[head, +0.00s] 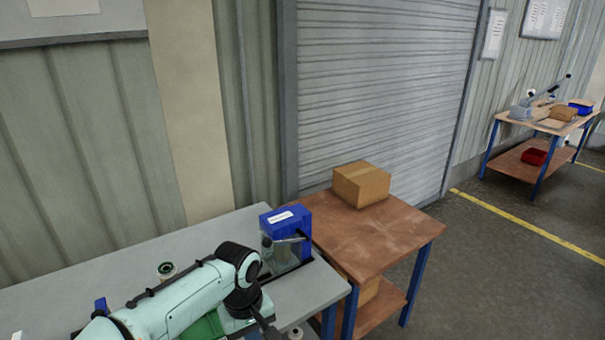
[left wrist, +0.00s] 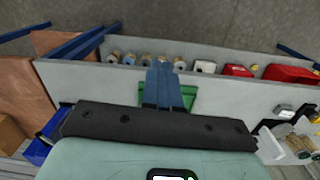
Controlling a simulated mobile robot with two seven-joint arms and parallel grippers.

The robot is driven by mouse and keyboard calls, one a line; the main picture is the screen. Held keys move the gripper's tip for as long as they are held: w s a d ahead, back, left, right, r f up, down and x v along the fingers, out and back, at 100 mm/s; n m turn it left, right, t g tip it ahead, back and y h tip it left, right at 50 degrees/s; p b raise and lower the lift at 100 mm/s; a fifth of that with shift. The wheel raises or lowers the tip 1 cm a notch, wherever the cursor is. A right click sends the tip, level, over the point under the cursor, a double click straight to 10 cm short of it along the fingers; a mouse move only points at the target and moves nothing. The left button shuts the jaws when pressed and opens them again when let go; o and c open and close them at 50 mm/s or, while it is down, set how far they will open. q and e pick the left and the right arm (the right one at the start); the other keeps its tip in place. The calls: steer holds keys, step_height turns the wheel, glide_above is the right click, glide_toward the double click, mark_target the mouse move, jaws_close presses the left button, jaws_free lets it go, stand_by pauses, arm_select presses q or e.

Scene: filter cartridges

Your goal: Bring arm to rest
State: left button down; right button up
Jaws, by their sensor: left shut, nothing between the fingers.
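My left arm comes in from the lower left of the head view, above the grey bench (head: 110,250), and bends down near the bench's right end. My left gripper shows in the left wrist view (left wrist: 164,84), its two fingers together with nothing between them. It is over a green tray (left wrist: 188,97), part of which also shows in the head view (head: 205,327) under my arm. Several small cylindrical cartridges (left wrist: 129,59) stand in a row on the bench beyond the fingers. My right gripper is in neither view.
A blue-topped device (head: 285,220) stands at the bench's right end. A cardboard box (head: 361,184) sits on a brown table (head: 390,238) beside it. Red bins (left wrist: 290,74) stand along the bench in the left wrist view. Open floor (head: 500,270) lies at the right.

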arm_select(q)
step_height(320, 180, down, 26)
steer(key=m+g+h, duration=0.1)
steer(key=m+h, duration=0.1)
steer(key=s+a+f+h, duration=0.1)
steer(key=s+a+f, duration=0.1)
steer(key=s+f, duration=1.3)
steer(key=s, duration=0.4)
steer(key=shift+a+f+t, duration=0.2)
steer(key=shift+f+t, duration=0.05)
steer(key=shift+t, duration=0.15)
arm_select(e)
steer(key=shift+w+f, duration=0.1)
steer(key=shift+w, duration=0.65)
